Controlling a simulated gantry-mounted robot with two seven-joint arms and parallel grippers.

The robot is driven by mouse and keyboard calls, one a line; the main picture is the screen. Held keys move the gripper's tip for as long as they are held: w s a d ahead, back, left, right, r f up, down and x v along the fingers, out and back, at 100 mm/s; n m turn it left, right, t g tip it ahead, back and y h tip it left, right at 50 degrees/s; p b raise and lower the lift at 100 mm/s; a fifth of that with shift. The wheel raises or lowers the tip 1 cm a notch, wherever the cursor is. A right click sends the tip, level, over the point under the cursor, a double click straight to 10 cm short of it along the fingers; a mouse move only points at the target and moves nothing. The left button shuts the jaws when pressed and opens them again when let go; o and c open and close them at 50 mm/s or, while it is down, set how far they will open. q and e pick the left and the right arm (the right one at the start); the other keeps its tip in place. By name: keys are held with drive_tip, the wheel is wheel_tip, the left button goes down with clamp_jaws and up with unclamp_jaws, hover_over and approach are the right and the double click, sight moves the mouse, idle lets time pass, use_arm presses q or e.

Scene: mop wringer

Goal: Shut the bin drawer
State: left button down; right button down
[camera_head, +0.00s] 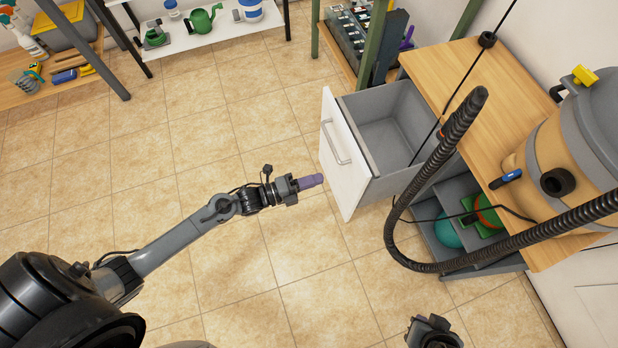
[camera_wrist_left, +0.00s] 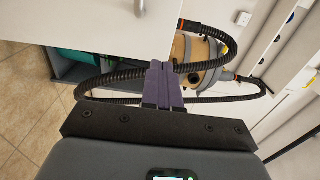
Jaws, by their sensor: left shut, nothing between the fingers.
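The bin drawer (camera_head: 386,128) is pulled out of the wooden cabinet (camera_head: 455,75) in the head view. It is a grey, empty-looking box with a white front (camera_head: 345,165) and a metal handle (camera_head: 335,143). My left gripper (camera_head: 318,180) has purple fingers, shut and empty, just left of the white front; I cannot tell whether they touch it. In the left wrist view the closed fingers (camera_wrist_left: 163,85) point toward the white front panel (camera_wrist_left: 90,20). My right gripper (camera_head: 433,330) shows only partly at the bottom edge of the head view, and its fingers are not clear.
A tan vacuum (camera_head: 560,150) stands on the cabinet, and its black hose (camera_head: 400,225) hangs in front of it beside the drawer. Open grey shelving below holds a teal ball (camera_head: 447,230). Shelves with tools stand at the back.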

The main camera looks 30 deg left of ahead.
sight(358, 165)
use_arm(q)
drive_tip(key=b+x, duration=0.3)
drive_tip(key=x, duration=0.6)
drive_tip(key=shift+w+d, duration=0.15)
drive_tip(key=shift+w, duration=0.15)
drive_tip(key=shift+w+d, duration=0.3)
drive_tip(key=shift+w, duration=0.1)
